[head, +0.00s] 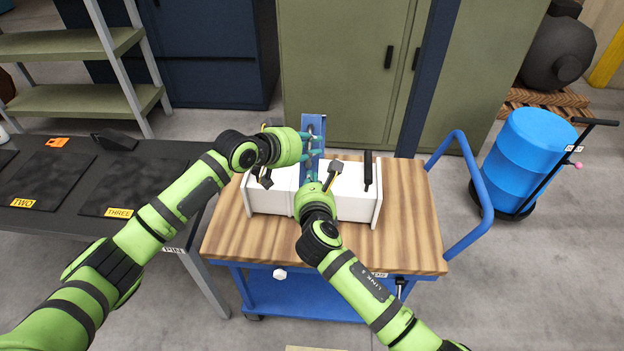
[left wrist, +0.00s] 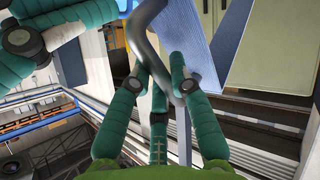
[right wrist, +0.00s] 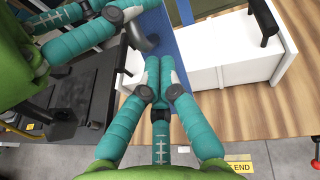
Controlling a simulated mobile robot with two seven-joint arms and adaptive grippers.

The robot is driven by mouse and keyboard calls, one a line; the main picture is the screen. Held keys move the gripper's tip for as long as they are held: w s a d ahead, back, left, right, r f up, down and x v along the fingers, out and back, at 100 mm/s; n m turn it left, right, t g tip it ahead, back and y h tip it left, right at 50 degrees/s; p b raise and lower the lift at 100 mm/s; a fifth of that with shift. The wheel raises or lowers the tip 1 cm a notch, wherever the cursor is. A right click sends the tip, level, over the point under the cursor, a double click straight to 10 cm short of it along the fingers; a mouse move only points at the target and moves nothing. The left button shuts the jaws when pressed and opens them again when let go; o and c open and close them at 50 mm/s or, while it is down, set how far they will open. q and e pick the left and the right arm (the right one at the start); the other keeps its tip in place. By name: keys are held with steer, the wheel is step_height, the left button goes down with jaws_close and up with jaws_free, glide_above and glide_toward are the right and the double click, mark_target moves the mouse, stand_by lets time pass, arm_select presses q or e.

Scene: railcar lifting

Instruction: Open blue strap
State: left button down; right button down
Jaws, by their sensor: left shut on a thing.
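The blue strap (head: 313,127) stands up at the back of a white box (head: 352,205) on the cart. It shows close up in the left wrist view (left wrist: 212,45) and in the right wrist view (right wrist: 188,45). My left gripper (head: 308,143) is at the strap. In the left wrist view its teal fingers are closed around a grey curved metal bar (left wrist: 150,35) beside the strap. My right gripper (head: 312,180) is just below the left one, over the box. Its fingertips (right wrist: 160,62) come close together beside the strap; whether anything is between them is hidden.
The box rests on a wooden-topped blue cart (head: 415,235) with a handle (head: 475,180) at right. A black table (head: 60,220) stands at left and green cabinets (head: 345,60) behind. A blue drum (head: 528,150) stands at right. The cart's right end is clear.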

mark_target(313, 166)
steer(key=shift+r, duration=0.1)
arm_select(q)
steer(key=shift+d, duration=0.35)
arm_select(e)
steer(key=shift+w+d+r, duration=0.2)
steer(key=shift+w+r, duration=0.35)
steer(key=shift+r, duration=0.05)
steer(key=shift+w+d+r, duration=0.15)
steer(key=shift+w+r, duration=0.35)
steer(key=shift+r, duration=0.1)
arm_select(q)
steer(key=shift+s+d+f, duration=0.15)
steer(key=shift+s+f, duration=0.05)
steer(key=shift+f, duration=0.05)
arm_select(e)
steer(key=shift+w+d, duration=0.1)
arm_select(q)
steer(key=c, duration=1.4)
jaws_free()
arm_select(e)
steer(key=shift+a+r, duration=0.1)
steer(key=shift+a, duration=0.1)
arm_select(q)
steer(key=shift+a, duration=0.45)
arm_select(e)
steer(key=shift+a, duration=0.3)
arm_select(q)
steer(key=shift+r, duration=0.1)
